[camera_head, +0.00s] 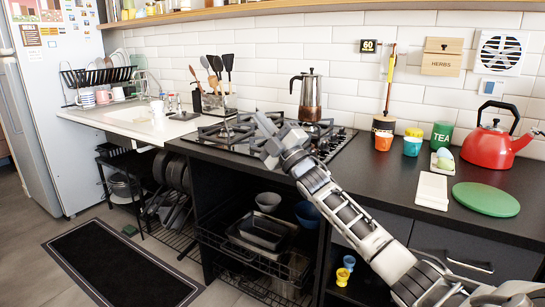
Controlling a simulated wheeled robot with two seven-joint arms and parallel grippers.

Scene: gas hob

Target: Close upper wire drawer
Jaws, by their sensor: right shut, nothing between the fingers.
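The upper wire drawer (240,256) is in the open black cabinet below the hob. It holds dark trays (265,232) and bowls, and its front rail seems to stand a little forward of the cabinet, though how far is hard to tell. A lower wire drawer (262,292) shows beneath it, cut by the bottom edge of the picture. My right gripper (266,140) is shut and empty above the hob, well above and apart from the drawer. My right arm comes in from the lower right and covers part of the cabinet's right side. My left gripper is out of view.
The gas hob (235,133) bears a moka pot (310,97). A red kettle (488,140), cups and a green round board (486,199) stand on the right counter. A black mat (122,262) lies on the floor left of the cabinet.

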